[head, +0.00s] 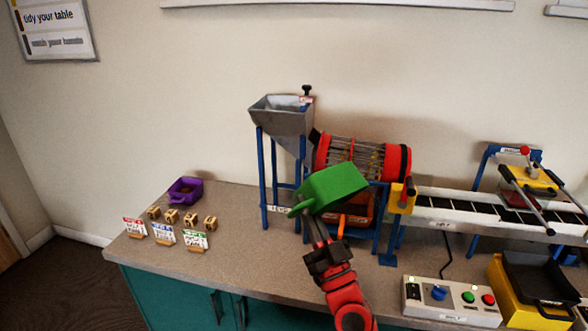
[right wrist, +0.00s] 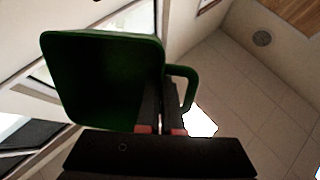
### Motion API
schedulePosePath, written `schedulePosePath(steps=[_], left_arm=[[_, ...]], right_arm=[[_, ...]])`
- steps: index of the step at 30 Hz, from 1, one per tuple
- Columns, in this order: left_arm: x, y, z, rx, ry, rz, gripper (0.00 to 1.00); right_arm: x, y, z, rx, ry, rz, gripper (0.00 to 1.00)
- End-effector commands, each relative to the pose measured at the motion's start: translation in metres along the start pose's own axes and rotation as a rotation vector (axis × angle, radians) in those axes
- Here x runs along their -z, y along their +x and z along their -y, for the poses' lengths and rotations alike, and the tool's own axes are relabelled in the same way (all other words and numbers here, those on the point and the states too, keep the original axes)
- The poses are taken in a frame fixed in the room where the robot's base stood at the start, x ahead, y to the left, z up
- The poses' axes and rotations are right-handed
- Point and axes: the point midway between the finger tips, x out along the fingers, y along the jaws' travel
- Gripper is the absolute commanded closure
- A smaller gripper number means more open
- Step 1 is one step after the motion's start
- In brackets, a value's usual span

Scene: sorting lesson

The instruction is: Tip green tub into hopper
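The green tub (head: 338,185) is up in the air in front of the red-ended drum, to the right of and lower than the grey hopper (head: 283,117). My right gripper (head: 318,228) is below the tub and holds it by its handle side. In the right wrist view the tub (right wrist: 100,80) fills the upper left, and its looped handle (right wrist: 190,85) is at the fingers (right wrist: 164,115). The tub looks tilted; its inside and any contents are hidden in the head view. The hopper stands on blue legs, its mouth clear. My left gripper is out of view.
The drum (head: 345,155) stands right behind the tub, beside the hopper. A purple tub (head: 185,190), small brown blocks and cards are at the counter's left. A conveyor (head: 455,210), control box (head: 450,300) and yellow-black bin (head: 535,290) are at the right.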

Motion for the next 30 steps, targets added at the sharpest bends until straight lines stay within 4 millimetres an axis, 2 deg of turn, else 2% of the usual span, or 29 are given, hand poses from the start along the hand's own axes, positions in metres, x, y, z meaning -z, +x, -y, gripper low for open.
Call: schedulePosePath(steps=[3,8,11,20,27,30], left_arm=[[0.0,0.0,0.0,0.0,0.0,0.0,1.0],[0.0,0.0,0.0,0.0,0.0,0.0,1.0],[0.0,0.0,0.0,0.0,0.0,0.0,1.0],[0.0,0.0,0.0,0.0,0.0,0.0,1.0],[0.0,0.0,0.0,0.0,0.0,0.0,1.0],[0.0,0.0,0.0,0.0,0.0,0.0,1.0]], right_arm=[[-0.011,-0.01,-0.002,-0.015,-0.01,0.014,1.0],[-0.015,-0.023,-0.003,-0.019,-0.022,0.002,1.0],[-0.03,-0.044,-0.009,-0.043,-0.037,0.006,1.0],[-0.083,-0.135,-0.032,-0.145,-0.111,-0.003,1.0],[-0.139,-0.229,-0.056,-0.249,-0.194,-0.009,1.0],[-0.155,-0.257,-0.065,-0.286,-0.223,-0.019,1.0]])
